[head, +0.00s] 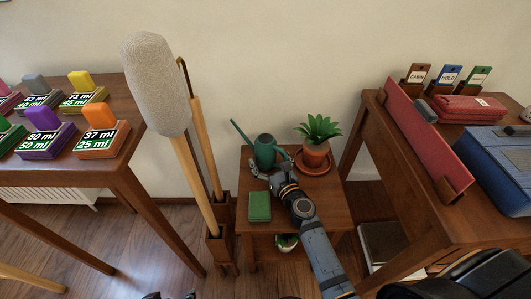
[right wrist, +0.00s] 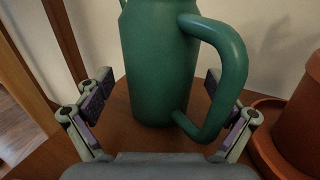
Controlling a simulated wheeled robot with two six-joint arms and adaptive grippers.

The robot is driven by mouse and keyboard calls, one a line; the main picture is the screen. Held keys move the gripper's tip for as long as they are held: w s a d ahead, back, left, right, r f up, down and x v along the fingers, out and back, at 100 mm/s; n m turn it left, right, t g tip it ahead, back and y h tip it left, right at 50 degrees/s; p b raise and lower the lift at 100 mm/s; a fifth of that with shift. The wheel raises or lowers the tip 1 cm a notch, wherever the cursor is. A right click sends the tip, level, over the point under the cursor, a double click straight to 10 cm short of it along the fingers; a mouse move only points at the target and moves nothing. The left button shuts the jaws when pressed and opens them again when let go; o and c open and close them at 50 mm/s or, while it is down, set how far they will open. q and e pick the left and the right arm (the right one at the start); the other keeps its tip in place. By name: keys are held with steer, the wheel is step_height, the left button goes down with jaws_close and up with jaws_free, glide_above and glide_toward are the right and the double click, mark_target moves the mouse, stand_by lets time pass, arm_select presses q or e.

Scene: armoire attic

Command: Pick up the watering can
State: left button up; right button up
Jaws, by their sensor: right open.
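The green watering can (head: 264,153) stands upright on a small wooden side table (head: 285,213), its spout pointing up and left. My right gripper (head: 268,170) reaches it from the front. In the right wrist view the can body (right wrist: 160,70) stands between the two spread fingers of the open gripper (right wrist: 158,82). The left finger is apart from the body. The can's handle (right wrist: 238,65) curves out to the right and overlaps the right finger; I cannot tell whether they touch. The can's top is cut off in that view.
A potted plant (head: 317,147) on a terracotta saucer stands close to the can's right. A green box (head: 260,206) lies on the table's front left. A stand with a tall grey-headed duster (head: 155,80) rises at the left. A desk (head: 445,150) stands at the right.

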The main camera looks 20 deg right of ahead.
mark_target(268, 142)
steer(key=shift+s, duration=0.1)
steer(key=c, duration=1.3)
steer(key=shift+r, duration=0.1)
steer(key=shift+c, duration=1.1)
arm_select(q)
steer(key=shift+r, duration=0.1)
arm_select(e)
steer(key=shift+r, duration=0.1)
arm_select(q)
step_height(268, 142, up, 7)
steer(key=s+a+g+y+p, duration=0.1)
steer(key=a+g+p, duration=0.25)
steer(key=p, duration=0.45)
arm_select(e)
step_height(268, 142, up, 8)
steer(key=shift+r+p, duration=0.75)
steer(key=shift+r, duration=0.15)
arm_select(q)
step_height(268, 142, down, 9)
steer(key=a, duration=0.1)
steer(key=shift+s+r+y, duration=0.2)
steer(key=shift+y, duration=0.1)
